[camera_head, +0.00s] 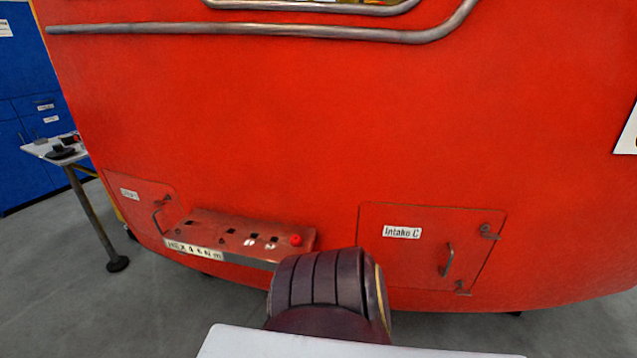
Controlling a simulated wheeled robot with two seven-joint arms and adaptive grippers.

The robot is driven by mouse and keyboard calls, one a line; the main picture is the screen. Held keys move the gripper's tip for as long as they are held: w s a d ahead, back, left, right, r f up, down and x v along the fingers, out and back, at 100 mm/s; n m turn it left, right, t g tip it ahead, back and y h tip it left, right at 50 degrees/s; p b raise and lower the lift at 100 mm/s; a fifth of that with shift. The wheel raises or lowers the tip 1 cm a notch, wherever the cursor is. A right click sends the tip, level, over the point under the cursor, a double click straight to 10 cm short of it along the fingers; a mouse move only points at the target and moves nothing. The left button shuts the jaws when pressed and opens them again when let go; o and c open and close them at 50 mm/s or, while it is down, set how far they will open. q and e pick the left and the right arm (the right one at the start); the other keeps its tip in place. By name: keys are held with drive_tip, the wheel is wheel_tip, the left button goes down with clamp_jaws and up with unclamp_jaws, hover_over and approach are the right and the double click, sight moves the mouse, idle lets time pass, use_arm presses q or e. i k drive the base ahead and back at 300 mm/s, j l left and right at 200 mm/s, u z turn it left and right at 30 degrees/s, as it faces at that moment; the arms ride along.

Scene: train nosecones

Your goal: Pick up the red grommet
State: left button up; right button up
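A small round bright red piece (296,240) sits at the right end of a red ledge (215,228) on the front of the red train nose. It may be the red grommet, but it is too small to be sure. A tiny reddish spot also shows among dark items on the side table at the far left, too small to make out. Neither of my grippers is in view.
The red nosecone (330,120) fills most of the view. A side table (40,150) and blue cabinets (28,110) are left.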

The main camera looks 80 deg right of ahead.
sight(296, 240)
drive_tip(key=j+z, duration=0.1)
drive_tip(key=z, duration=0.35)
drive_tip(key=j+z, duration=0.1)
drive_tip(key=z, duration=0.35)
drive_tip(key=i+j+z, duration=0.1)
drive_tip(key=z, duration=0.4)
drive_tip(key=j+z, duration=0.1)
drive_tip(key=z, duration=0.35)
drive_tip(key=j+z, duration=0.1)
drive_tip(key=z, duration=0.35)
drive_tip(key=k+z, duration=0.1)
drive_tip(key=z, duration=0.35)
